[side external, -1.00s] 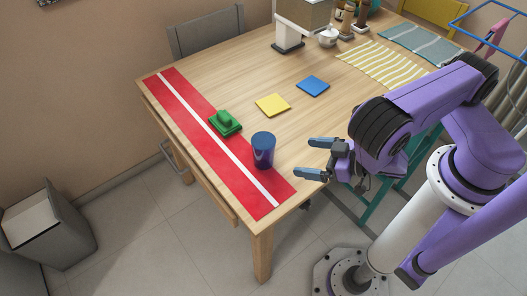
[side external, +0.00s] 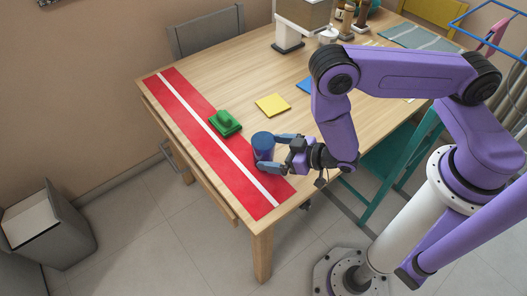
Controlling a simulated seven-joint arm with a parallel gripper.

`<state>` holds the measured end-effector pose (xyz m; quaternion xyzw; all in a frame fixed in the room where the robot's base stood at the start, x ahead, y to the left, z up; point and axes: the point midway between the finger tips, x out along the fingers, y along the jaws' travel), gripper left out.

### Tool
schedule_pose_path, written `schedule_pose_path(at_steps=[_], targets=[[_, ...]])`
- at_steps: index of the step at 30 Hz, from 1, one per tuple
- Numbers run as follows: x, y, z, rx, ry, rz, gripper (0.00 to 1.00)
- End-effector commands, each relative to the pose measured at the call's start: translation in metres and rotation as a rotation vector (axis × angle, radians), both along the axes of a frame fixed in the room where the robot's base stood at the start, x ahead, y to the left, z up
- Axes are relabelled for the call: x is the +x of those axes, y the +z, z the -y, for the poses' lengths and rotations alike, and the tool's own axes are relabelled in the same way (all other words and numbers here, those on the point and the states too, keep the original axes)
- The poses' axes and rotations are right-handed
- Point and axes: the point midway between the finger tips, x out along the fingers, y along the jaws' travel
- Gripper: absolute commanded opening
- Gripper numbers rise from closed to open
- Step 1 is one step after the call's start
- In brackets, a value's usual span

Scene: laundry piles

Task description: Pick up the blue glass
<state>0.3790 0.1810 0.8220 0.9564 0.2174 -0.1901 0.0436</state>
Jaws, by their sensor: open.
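The blue glass (side external: 262,146) stands upright near the front corner of the wooden table, at the edge of the red runner with a white stripe. My gripper (side external: 272,153) is open at the glass, coming from the right. One finger reaches along the far side of the glass and the other along its near side, so the glass is between them. I cannot tell whether either finger touches it.
A green block on a green square (side external: 224,123) lies on the red runner (side external: 193,112), behind and left of the glass. A yellow square (side external: 272,105) and a partly hidden blue square (side external: 304,86) lie farther back. A teal chair (side external: 392,158) stands at the right.

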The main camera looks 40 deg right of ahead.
Motion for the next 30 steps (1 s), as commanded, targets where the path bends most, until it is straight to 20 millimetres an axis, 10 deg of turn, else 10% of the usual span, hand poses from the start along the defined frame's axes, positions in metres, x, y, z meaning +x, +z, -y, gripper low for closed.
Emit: schedule_pose_path(at_steps=[17, 23, 30], targets=[[0.035, -0.013, -0.015, -0.001, -0.001, -0.001, 0.99], [0.035, -0.012, -0.015, 0.001, 0.000, 0.000, 0.40], [0.035, -0.012, -0.015, 0.001, 0.000, 0.001, 0.36]])
